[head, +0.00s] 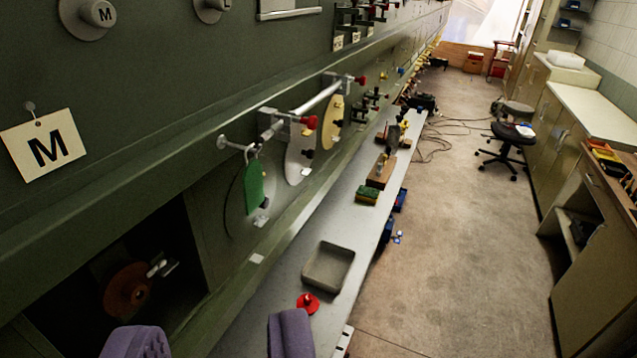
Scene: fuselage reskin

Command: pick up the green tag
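The green tag (254,187) hangs below a small peg on the dark green fuselage wall, left of the middle of the view. A pale disc stands right behind it and partly shows around it. My gripper (214,340) shows at the bottom edge as two purple fingers set wide apart. It is open, with nothing seen between the fingers. The tag is beyond and above the fingers, apart from them. The lower parts of the fingers are cut off by the frame.
A grey shelf (265,318) runs along the wall, with an empty tray (329,267), a red knobbed piece (308,303) and a green-yellow block (367,195) on it. A white M tag (43,145) hangs left. A chair (511,134) stands right; the floor between is mostly clear.

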